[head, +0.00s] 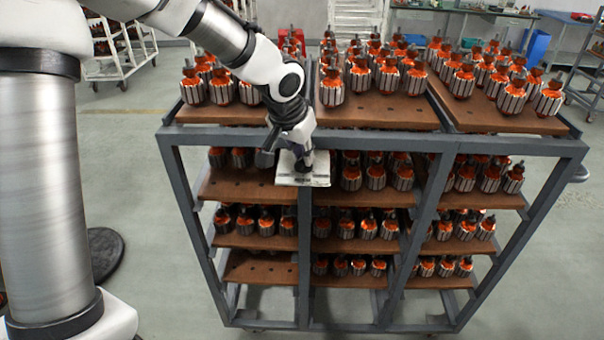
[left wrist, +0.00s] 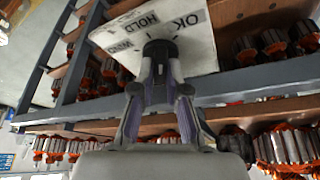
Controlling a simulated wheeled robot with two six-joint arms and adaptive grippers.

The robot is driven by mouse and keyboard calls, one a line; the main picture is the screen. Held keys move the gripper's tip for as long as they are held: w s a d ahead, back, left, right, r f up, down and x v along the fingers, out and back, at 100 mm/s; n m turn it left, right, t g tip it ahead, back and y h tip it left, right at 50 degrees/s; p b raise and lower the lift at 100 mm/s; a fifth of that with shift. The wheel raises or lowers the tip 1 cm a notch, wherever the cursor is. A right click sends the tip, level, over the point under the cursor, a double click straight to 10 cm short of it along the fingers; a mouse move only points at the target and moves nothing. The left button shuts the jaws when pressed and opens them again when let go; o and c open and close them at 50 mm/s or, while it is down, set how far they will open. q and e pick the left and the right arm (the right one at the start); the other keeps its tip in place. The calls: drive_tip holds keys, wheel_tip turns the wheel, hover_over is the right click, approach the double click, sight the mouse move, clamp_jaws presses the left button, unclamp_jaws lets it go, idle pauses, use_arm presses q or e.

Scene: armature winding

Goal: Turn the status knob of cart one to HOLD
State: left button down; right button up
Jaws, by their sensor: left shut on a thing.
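A grey cart (head: 400,141) loaded with armatures stands in the middle of the head view. A white status plate (head: 288,181) is fixed on its near side, by an upright post. In the left wrist view the plate (left wrist: 200,48) reads OK, HOLD and a third label that is hard to read. The black knob (left wrist: 160,46) sits on the plate. My left gripper (head: 304,162) is at the plate, and its fingers (left wrist: 160,62) are closed around the knob. The fingers hide part of the knob, and I cannot tell which label it points to. My right gripper is not in view.
Brown boards with orange and silver armatures (head: 361,78) fill the cart's top and lower shelves. A white rack (head: 118,50) stands at the back left, a workbench (head: 470,14) at the back right. Floor left of the cart is mostly clear.

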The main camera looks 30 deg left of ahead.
use_arm(q)
drive_tip(key=n+y+b, duration=0.1)
drive_tip(key=n+b, duration=0.1)
drive_tip(key=b, duration=0.1)
drive_tip(key=shift+f+n, duration=0.2)
drive_tip(key=shift+n, duration=0.2)
drive_tip(key=shift+w+d+r+n+g+y+b, duration=0.15)
drive_tip(key=shift+n+y+b, duration=0.1)
drive_tip(key=shift+n+b, duration=0.4)
drive_tip(key=shift+s+a+r+n+g+y+b, duration=0.15)
drive_tip(key=shift+n+y+b, duration=0.1)
drive_tip(key=shift+n+b, duration=0.4)
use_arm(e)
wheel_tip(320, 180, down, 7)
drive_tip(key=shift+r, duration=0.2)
use_arm(q)
drive_tip(key=shift+w+d, duration=0.1)
drive_tip(key=c, duration=1.2)
unclamp_jaws()
wheel_tip(320, 180, up, 10)
